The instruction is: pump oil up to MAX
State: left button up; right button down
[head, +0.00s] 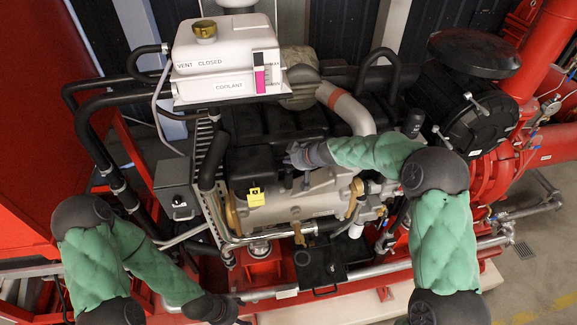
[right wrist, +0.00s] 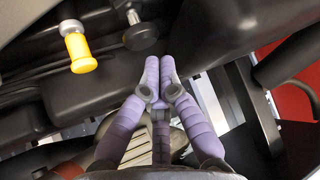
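The engine (head: 300,195) fills the middle of the head view. My right gripper (head: 293,156) is over the engine's dark top. In the right wrist view its purple fingers (right wrist: 158,80) come together at the tips, with nothing visible between them. A dark round knob (right wrist: 140,38) is just beyond the fingertips, and a yellow-ended plunger-like part (right wrist: 80,50) is to their left. My left gripper (head: 232,312) is low near the bottom edge; its fingers barely show. I cannot make out an oil level.
A white coolant tank (head: 222,50) with a gold cap (head: 205,30) and a pink gauge (head: 259,75) stands behind. Black hoses (head: 90,130) run at left. A black box (head: 320,265) sits low in front. Red pipes (head: 530,50) and a black filter (head: 470,108) stand at right.

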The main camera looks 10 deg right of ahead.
aim_at(288, 166)
dwell(0.4)
jog(key=shift+f+b, duration=0.4)
jog(key=shift+b, duration=0.35)
jog(key=shift+s+f+b, duration=0.1)
jog(key=shift+f+b, duration=1)
jog(key=shift+b, duration=0.05)
dwell(1.2)
dwell(0.4)
jog(key=shift+r+p, duration=1)
jog(key=shift+r, duration=0.45)
jog(key=shift+r, duration=0.1)
jog(key=shift+r+p, duration=1.7)
jog(key=shift+r, duration=0.8)
